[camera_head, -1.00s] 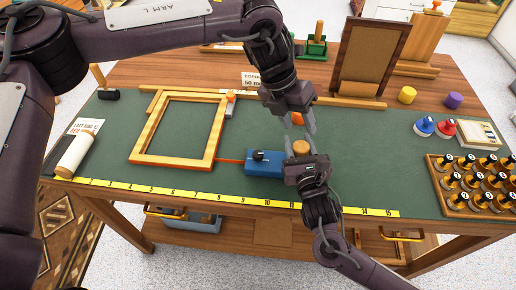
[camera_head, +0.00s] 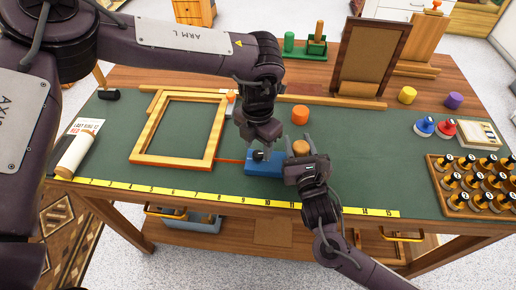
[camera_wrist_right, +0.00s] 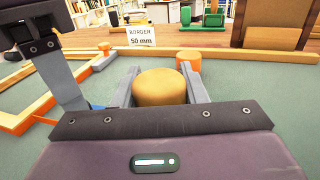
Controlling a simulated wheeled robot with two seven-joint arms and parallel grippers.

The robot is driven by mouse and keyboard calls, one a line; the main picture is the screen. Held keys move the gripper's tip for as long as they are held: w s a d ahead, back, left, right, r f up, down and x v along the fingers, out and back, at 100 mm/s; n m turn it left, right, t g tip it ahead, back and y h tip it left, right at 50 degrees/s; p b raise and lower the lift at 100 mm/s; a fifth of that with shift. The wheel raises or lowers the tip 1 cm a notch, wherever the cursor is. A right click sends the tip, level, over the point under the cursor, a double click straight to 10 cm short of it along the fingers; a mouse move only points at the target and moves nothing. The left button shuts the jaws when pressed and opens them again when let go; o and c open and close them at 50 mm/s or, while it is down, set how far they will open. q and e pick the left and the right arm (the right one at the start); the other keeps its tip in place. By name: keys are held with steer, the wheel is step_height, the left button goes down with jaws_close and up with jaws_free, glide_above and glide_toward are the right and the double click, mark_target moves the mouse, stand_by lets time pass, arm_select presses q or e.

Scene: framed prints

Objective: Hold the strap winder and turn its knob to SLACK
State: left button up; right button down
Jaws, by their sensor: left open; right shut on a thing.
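The strap winder is a blue block (camera_head: 262,168) on the green mat, with a black knob (camera_head: 259,155) on top. A round tan wooden grip (camera_head: 300,148) stands at its right end. My right gripper (camera_head: 301,155) is shut on the tan grip, which also shows between its fingers in the right wrist view (camera_wrist_right: 161,86). My left gripper (camera_head: 263,149) is open, its fingers down on either side of the black knob; whether they touch it I cannot tell. An orange strap (camera_head: 229,161) runs from the winder to the wooden frame (camera_head: 152,130). The knob's markings are too small to read.
An orange cylinder (camera_head: 300,115) stands behind the winder. A yellow ruler strip (camera_head: 130,187) runs along the front edge. A rack of black-topped stamps (camera_head: 455,207) and blue (camera_head: 425,125) and red (camera_head: 446,128) knobs are at right. Mat between them is clear.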

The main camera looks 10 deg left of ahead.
arm_select(q)
steer(key=shift+f, duration=1.05)
steer(key=c, duration=1)
